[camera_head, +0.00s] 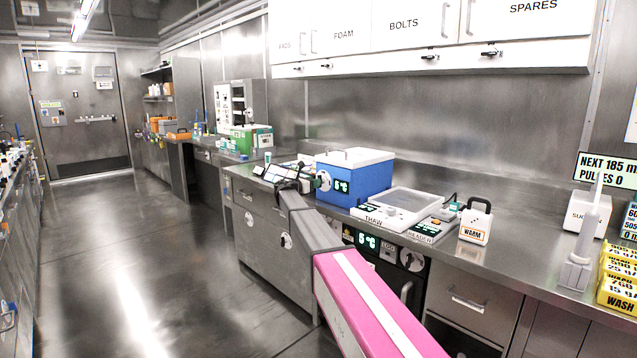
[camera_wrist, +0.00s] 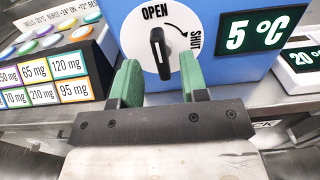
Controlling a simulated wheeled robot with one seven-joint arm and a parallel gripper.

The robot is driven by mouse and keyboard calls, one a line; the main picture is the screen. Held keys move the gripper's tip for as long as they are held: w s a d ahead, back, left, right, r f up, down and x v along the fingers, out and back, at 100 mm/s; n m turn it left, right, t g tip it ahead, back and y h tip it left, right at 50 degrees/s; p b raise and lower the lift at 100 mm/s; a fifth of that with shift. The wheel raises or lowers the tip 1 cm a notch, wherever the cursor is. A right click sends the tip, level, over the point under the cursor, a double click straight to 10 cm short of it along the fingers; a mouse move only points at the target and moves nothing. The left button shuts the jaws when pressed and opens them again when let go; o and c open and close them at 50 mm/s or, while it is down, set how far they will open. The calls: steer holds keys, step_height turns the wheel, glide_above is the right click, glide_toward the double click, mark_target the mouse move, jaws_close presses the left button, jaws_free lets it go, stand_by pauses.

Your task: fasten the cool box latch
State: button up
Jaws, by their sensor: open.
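The cool box (camera_head: 352,180) is blue with a white lid, and stands on the steel counter with its lid down. Its front shows a 5 °C display (camera_wrist: 266,30) and a round white dial marked OPEN and SHUT (camera_wrist: 140,38). The latch is a black knob (camera_wrist: 160,52) on that dial, standing about upright, with its upper end toward OPEN. My gripper (camera_wrist: 160,72) is open, its green fingers on either side of the knob's lower part in the wrist view. I cannot tell whether they touch it. In the head view my gripper (camera_head: 308,184) is at the box's left front.
A panel of coloured buttons with mg labels (camera_wrist: 45,75) is close on the left of my gripper. The THAW tray (camera_head: 398,205), READER (camera_head: 432,228) and white WARM container (camera_head: 475,222) stand to the right. The floor aisle (camera_head: 150,260) is clear.

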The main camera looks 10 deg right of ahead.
steer(key=shift+x, duration=1.85)
steer(key=c, duration=0.7)
steer(key=shift+c, duration=0.2)
